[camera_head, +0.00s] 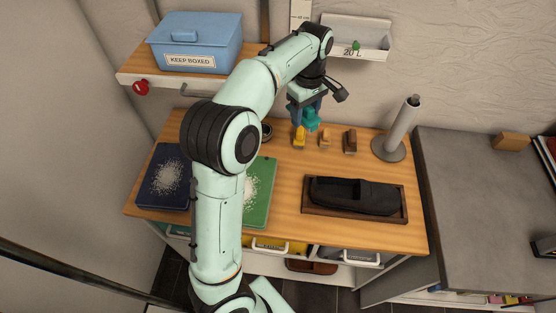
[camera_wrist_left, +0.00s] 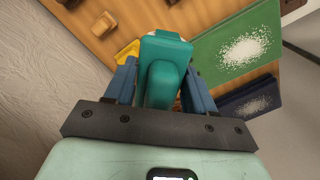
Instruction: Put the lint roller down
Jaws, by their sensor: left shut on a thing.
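My left gripper (camera_head: 304,112) is shut on the teal lint roller (camera_head: 311,119), above the back of the wooden worktop (camera_head: 295,205). In the left wrist view the lint roller (camera_wrist_left: 162,75) sits between the blue fingers of the left gripper (camera_wrist_left: 160,88), with a pale edge at its far end. I cannot tell whether it touches the worktop. My right gripper is not in view.
A yellow object (camera_head: 299,139) and two small brown blocks stand near the gripper. Blue and green boards with white grains lie left, partly behind my arm. A black shoe-like item lies in a tray (camera_head: 307,208); a post stands back right. A shelf holds a blue box (camera_head: 195,45).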

